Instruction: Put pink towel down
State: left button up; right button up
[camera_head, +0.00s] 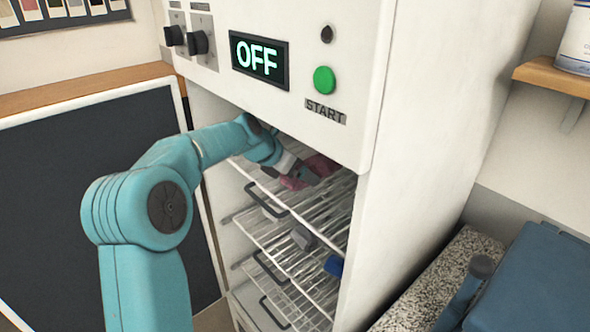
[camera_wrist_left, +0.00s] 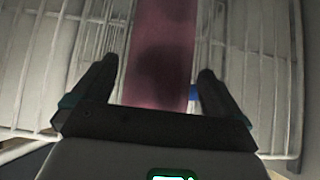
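The pink towel (camera_head: 320,164) lies on the top wire rack (camera_head: 335,192) inside the white cabinet, and part of it is hidden by my left gripper. In the left wrist view the towel (camera_wrist_left: 163,45) is a flat pink strip running between my fingers, with a dark shadow on it. My left gripper (camera_head: 302,174) reaches into the cabinet at the top rack. In the wrist view the left gripper (camera_wrist_left: 158,72) has its fingers apart, one on each side of the towel, with a gap visible at the left finger.
Lower wire racks (camera_head: 275,240) with dark handles hold a grey object (camera_head: 303,238) and a blue object (camera_head: 334,265). The cabinet's panel above has an OFF display (camera_head: 259,56) and a green START button (camera_head: 324,80). A speckled counter (camera_head: 440,275) stands at the right.

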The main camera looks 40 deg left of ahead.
pick_arm(q)
jog(key=shift+s+a+r, duration=0.1)
jog(key=shift+s+r, duration=0.2)
jog(key=shift+r, duration=0.15)
jog(key=s+r+b, duration=0.1)
jog(key=s+b, duration=0.3)
jog(key=s, duration=0.9)
jog(key=shift+a, duration=0.45)
jog(key=shift+s, duration=0.1)
